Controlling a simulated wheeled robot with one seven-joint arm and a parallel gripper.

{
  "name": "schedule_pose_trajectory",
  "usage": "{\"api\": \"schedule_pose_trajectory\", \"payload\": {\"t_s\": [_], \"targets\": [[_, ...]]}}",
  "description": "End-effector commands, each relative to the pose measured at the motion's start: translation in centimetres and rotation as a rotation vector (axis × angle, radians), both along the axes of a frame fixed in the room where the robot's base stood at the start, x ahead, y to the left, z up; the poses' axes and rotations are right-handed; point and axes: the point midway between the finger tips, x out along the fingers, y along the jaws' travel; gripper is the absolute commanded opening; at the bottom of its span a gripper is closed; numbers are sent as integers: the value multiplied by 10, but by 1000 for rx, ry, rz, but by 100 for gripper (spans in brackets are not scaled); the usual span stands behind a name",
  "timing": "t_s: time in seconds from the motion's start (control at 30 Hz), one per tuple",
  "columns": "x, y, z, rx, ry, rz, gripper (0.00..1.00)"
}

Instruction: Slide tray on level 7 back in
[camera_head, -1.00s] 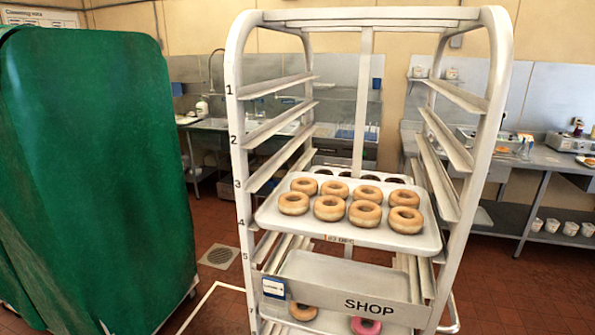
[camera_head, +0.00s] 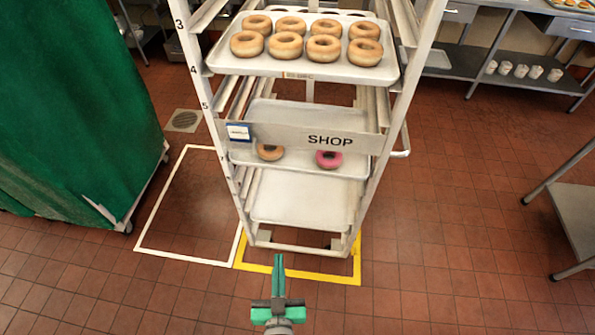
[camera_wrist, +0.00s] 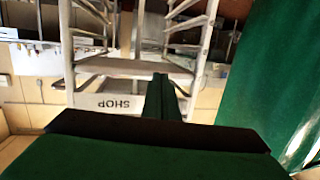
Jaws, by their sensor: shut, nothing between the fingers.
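The white rack stands ahead of me, with its left post (camera_head: 213,120) numbered; I can read 3, 4 and 5, but no 7. A tray with several plain doughnuts (camera_head: 345,73) sits near level 4 and juts toward me. Below the SHOP plate, a tray (camera_head: 295,163) carries a plain doughnut (camera_head: 270,152) and a pink one (camera_head: 329,159). An empty-looking tray (camera_head: 300,200) lies lower; I cannot tell which is level 7. My teal gripper (camera_head: 279,262) is shut and empty, in front of the rack and apart from it. Its fingers (camera_wrist: 160,90) show in the wrist view, which sees the rack upside down.
The SHOP plate (camera_head: 320,137) crosses the rack front. A green covered rack (camera_head: 75,105) stands at left. A yellow floor outline (camera_head: 300,276) and a white one (camera_head: 185,257) mark the floor. A steel table (camera_head: 580,205) stands at right. Floor between is clear.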

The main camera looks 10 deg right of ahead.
Motion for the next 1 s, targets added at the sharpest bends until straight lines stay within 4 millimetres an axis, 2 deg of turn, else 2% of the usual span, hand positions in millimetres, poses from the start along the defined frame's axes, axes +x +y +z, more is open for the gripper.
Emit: {"api": "schedule_pose_trajectory", "payload": {"t_s": [0.03,0.1,0.3,0.43,0.77,1.0], "targets": [[20,-6,4,-7,-19,-20,0],[44,-13,9,-12,-38,-48,0],[103,-38,30,-32,-95,-128,0],[125,-50,42,-39,-123,-164,0],[152,-60,48,-46,-137,-181,0],[194,-73,48,-44,-136,-182,0]]}}
